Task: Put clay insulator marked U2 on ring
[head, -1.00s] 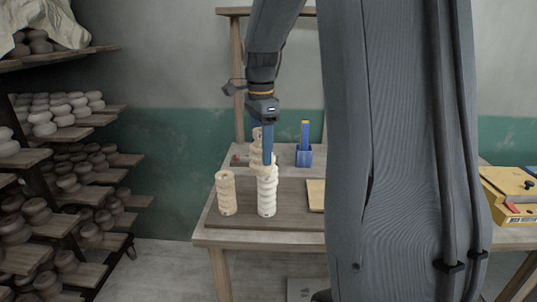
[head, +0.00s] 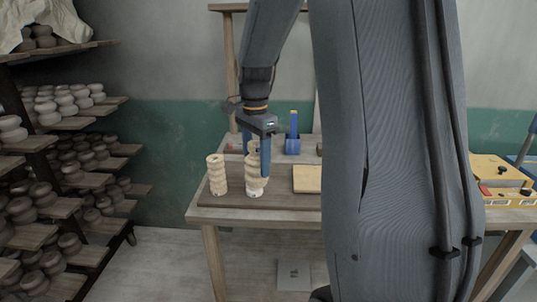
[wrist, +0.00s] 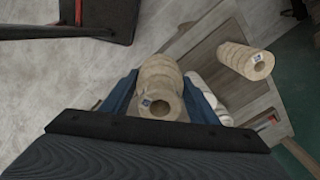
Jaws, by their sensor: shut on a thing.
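My gripper (wrist: 160,103) is shut on a ribbed beige clay insulator (wrist: 158,72), held between its blue fingers. A small tag marks the insulator's end beside its bore, too small to read. In the head view my gripper (head: 257,163) hangs over the board, and the held piece is largely masked by the fingers. A white ribbed stack (head: 253,188) stands under and beside it; it shows partly behind the right finger in the wrist view (wrist: 212,86). Another beige insulator (head: 217,176) stands upright to the left, also in the wrist view (wrist: 245,60). I cannot make out a ring.
The insulators stand on a dark board (head: 285,201) on a wooden table (head: 206,213). A light tan slab (head: 307,179) lies to the right. A blue holder (head: 292,146) stands behind. Shelves of clay pieces (head: 60,160) are at the left.

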